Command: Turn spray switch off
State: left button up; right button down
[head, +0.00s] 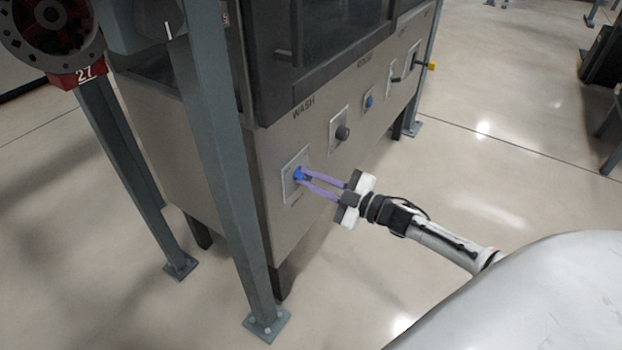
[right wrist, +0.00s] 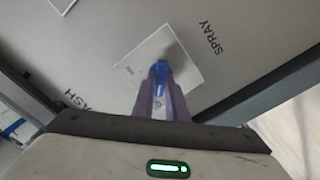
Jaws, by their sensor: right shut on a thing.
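The spray switch is a blue knob (head: 299,174) on a pale square plate (head: 291,187), low on the front of the grey metal machine. My right gripper (head: 304,181) reaches it from the right, with its purple fingers closed around the knob. In the right wrist view, the blue knob (right wrist: 160,70) sits between the fingertips of my gripper (right wrist: 160,88). The plate (right wrist: 185,55) lies behind it, beside the printed word SPRAY. The fingers hide part of the knob, and its exact angle is hard to tell. My left gripper is not in view.
The machine front (head: 320,175) carries a dark knob (head: 342,133), another blue knob (head: 369,101) and a yellow-tipped handle (head: 430,66) farther right. A grey steel post (head: 222,150) stands just left of the spray switch. The floor (head: 480,180) to the right is clear.

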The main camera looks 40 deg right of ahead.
dwell(0.5)
jog(key=c, duration=1.8)
grip_release()
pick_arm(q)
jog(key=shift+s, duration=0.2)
pick_arm(e)
jog(key=shift+o, duration=0.2)
pick_arm(q)
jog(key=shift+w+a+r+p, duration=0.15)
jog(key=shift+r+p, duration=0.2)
jog(key=shift+p, duration=0.7)
pick_arm(e)
jog(key=v, duration=1)
jog(key=shift+s, duration=0.15)
